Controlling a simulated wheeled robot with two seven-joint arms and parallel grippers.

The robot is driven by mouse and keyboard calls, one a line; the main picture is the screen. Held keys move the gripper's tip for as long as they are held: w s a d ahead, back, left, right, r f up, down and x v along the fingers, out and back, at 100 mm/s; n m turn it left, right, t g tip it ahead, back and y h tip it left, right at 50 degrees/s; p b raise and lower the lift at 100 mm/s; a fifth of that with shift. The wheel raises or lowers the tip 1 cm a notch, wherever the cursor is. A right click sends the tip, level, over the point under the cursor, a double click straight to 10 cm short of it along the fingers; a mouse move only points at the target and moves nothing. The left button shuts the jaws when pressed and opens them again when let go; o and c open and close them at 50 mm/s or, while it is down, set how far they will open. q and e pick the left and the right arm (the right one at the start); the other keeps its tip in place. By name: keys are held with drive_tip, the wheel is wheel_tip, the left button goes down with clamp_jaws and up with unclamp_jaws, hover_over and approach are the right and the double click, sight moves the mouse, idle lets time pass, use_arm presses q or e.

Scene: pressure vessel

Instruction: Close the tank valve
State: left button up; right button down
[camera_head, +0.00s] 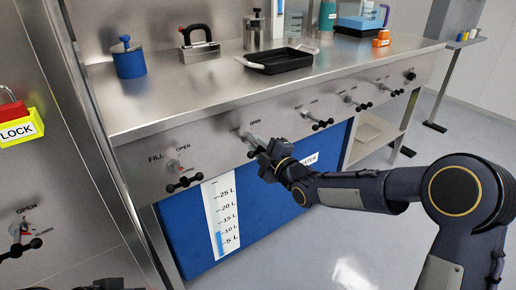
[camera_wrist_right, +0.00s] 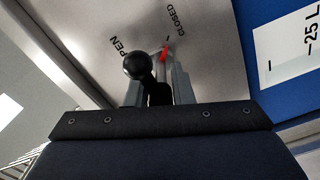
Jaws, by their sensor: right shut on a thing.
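My right gripper (camera_head: 254,142) reaches the steel front panel at the second valve from the left, above the blue tank (camera_head: 185,235). In the right wrist view, the gripper (camera_wrist_right: 158,88) is shut on the valve handle (camera_wrist_right: 138,66), whose round black knob shows between the grey fingers. A red pointer (camera_wrist_right: 165,53) on this valve lies beside the CLOSED label (camera_wrist_right: 175,22); the OPEN label is to its left. The gripper hides most of this valve in the head view. A dark shape at the bottom left edge may be my left gripper; its jaws are not visible.
The FILL valve (camera_head: 184,182) is left of my right gripper, and several similar valves run along the panel to the right. A black tray (camera_head: 277,62) and a blue pot (camera_head: 128,62) stand on the counter above. A yellow LOCK tag (camera_head: 20,130) hangs at left.

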drive_tip(key=c, duration=1.4)
unclamp_jaws()
drive_tip(key=shift+o, duration=0.2)
drive_tip(key=p+v, duration=0.1)
drive_tip(key=v, duration=0.6)
drive_tip(key=shift+s+d, duration=0.25)
drive_tip(key=shift+s, duration=0.05)
drive_tip(key=shift+d, duration=0.1)
drive_tip(key=s+d+m+g+h, duration=0.3)
drive_tip(key=s+d+m+h, duration=0.55)
drive_tip(key=d, duration=0.55)
drive_tip(key=s+d+f+m+g+y, duration=0.1)
drive_tip(key=s+f+m+g, duration=0.15)
drive_tip(key=s+m, duration=0.7)
drive_tip(key=s+d+f+m+g+y, duration=0.1)
drive_tip(key=s+d+f+m+g, duration=0.2)
drive_tip(key=s, duration=1.2)
wheel_tip(320, 180, up, 33)
drive_tip(key=a+m+p, duration=0.1)
drive_tip(key=p, duration=3.1)
drive_tip(key=shift+s+a+f, duration=0.15)
drive_tip(key=shift+s+f, duration=0.05)
